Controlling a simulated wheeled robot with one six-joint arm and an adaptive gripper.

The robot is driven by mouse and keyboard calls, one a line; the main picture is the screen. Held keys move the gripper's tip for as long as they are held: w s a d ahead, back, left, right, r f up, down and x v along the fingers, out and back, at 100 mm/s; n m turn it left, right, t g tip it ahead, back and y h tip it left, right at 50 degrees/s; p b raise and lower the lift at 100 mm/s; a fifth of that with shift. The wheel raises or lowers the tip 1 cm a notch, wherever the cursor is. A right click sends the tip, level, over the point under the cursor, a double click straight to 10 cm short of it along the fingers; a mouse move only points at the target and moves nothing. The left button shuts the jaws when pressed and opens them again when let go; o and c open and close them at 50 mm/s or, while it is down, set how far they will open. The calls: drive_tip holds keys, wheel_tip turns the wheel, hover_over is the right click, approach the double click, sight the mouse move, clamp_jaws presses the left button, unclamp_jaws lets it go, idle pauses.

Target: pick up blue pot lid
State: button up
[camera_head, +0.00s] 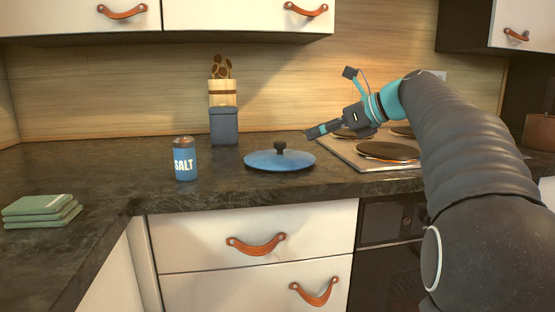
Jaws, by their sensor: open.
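The blue pot lid (270,161) lies flat on the dark counter, near its front edge. It is round and shallow, with a dark knob (280,147) standing up in its middle. My gripper (312,133) is open and empty. In the picture it is just above and to the right of the lid, with its fingers pointing left. It appears apart from the knob. The fingers are seen from the side, so the gap between them is hard to make out.
A blue salt shaker (185,160) stands left of the lid. A utensil holder (223,127) stands behind it. A stovetop (345,150) lies to the right, under my arm. Folded green cloths (40,208) lie at far left. Cabinets (245,15) hang above.

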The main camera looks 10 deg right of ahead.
sight(283, 143)
drive_tip(key=x, duration=0.6)
drive_tip(key=shift+a+r+b+x, duration=0.15)
drive_tip(key=shift+b+x, duration=0.1)
drive_tip(key=shift+x, duration=1.05)
drive_tip(key=shift+a+r+b+x, duration=0.1)
drive_tip(key=shift+r+b+x, duration=0.1)
drive_tip(key=shift+x, duration=1.15)
drive_tip(key=shift+s, duration=0.1)
clamp_jaws()
drive_tip(key=shift+r, duration=0.45)
drive_tip(key=r, duration=0.1)
drive_tip(key=r+p, duration=0.2)
drive_tip(key=shift+d+r, duration=0.3)
drive_tip(key=shift+r, duration=0.1)
drive_tip(key=w+d+r+p, duration=0.1)
drive_tip(key=d+r, duration=0.2)
drive_tip(key=d, duration=0.2)
drive_tip(key=w+d+r+p, duration=0.1)
drive_tip(key=w+d+r, duration=0.1)
drive_tip(key=d, duration=0.3)
drive_tip(key=shift+w+d+r, duration=0.25)
drive_tip(key=shift+w+r, duration=0.05)
drive_tip(key=shift+r, duration=0.3)
